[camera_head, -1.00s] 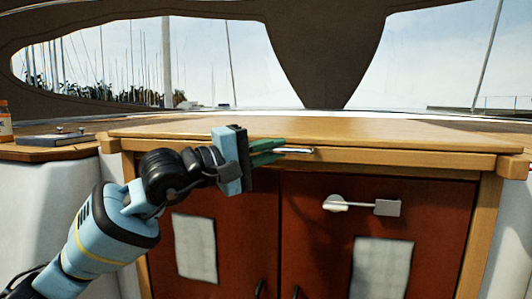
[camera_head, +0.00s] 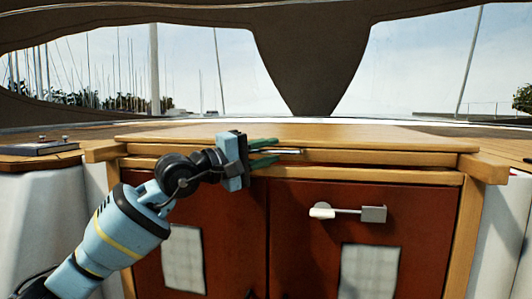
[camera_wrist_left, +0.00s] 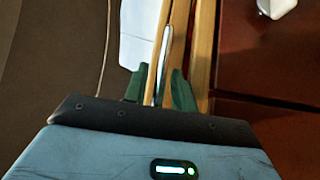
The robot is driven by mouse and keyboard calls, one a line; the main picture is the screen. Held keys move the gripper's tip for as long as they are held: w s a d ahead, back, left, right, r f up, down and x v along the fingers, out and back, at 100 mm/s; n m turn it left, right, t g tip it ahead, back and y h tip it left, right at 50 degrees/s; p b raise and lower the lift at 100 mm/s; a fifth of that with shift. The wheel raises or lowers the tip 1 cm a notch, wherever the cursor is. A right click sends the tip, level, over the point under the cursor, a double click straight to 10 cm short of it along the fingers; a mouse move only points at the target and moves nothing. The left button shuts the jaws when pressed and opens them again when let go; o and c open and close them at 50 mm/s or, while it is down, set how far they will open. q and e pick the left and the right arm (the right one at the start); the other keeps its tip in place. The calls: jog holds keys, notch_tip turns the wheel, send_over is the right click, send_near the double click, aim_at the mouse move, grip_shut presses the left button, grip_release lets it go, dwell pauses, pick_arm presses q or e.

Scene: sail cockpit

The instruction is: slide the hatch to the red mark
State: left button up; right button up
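The hatch (camera_head: 300,132) is a flat wooden panel on top of the wooden cabinet. A thin metal handle bar (camera_head: 290,152) runs along its front edge and also shows in the wrist view (camera_wrist_left: 165,50). My left gripper (camera_head: 264,152) reaches in from the left. Its green fingers lie one above and one below the bar and the hatch's front edge. In the wrist view the two fingers (camera_wrist_left: 158,90) flank the bar and a wooden strip, appearing closed on them. I see no red mark in any view. My right gripper is not in view.
Below are red-brown cabinet doors (camera_head: 360,265) with pale panels and a white latch (camera_head: 346,212). Wooden rail ends stick out at the left (camera_head: 103,151) and right (camera_head: 485,167). A dark flat box (camera_head: 38,147) lies on the left ledge. The hatch top is clear.

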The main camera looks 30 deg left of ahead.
pick_arm(q)
jog(key=shift+o, duration=0.3)
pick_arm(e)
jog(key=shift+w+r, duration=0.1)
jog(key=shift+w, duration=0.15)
